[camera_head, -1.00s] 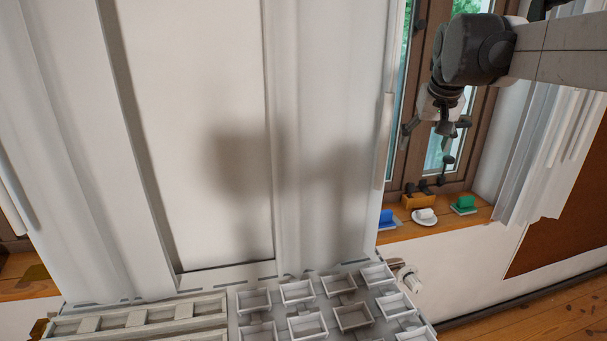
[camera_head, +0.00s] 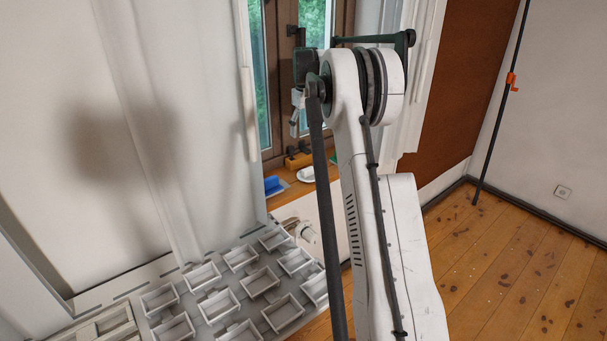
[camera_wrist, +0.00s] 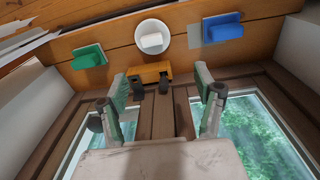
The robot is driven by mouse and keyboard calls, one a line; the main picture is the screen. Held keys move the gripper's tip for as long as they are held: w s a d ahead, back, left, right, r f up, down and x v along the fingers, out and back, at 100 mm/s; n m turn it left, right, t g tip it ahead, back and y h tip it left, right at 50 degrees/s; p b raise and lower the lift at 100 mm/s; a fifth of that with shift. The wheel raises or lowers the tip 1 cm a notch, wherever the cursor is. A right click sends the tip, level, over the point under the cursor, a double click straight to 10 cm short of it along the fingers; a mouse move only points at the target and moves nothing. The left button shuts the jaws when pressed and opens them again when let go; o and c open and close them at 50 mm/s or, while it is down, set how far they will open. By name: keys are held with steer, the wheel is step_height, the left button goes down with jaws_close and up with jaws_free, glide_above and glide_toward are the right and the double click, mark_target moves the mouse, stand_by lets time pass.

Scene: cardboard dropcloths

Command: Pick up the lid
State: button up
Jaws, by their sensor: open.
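On a wooden window sill, seen upside down in the wrist view, are a green piece (camera_wrist: 88,57), a white round dish (camera_wrist: 167,29) with a small white block (camera_wrist: 152,42) on it, and a blue piece (camera_wrist: 222,28). I cannot tell which of these is the lid. My gripper (camera_wrist: 160,86) is open and empty, its fingers apart on either side of an orange-brown block (camera_wrist: 139,74) with dark knobs. In the head view the blue piece (camera_head: 275,186) and white dish (camera_head: 306,174) show, while my arm hides most of the green piece.
The window frame (camera_wrist: 160,115) and panes lie beyond the fingers. In the head view a grey rack of small open trays (camera_head: 240,258) stands front left. A pale curtain (camera_head: 175,120) hangs left of the window.

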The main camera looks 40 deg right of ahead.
glide_above(308, 169)
step_height(308, 169, down, 5)
steer(key=shift+n+g, duration=0.3)
step_height(308, 169, down, 9)
steer(key=shift+s+d, duration=0.1)
steer(key=shift+s, duration=0.05)
steer(key=shift+w+f, duration=0.2)
steer(key=shift+f, duration=2.4)
steer(key=shift+c, duration=0.2)
steer(key=c, duration=0.9)
steer(key=shift+r, duration=0.1)
steer(key=shift+c, duration=0.2)
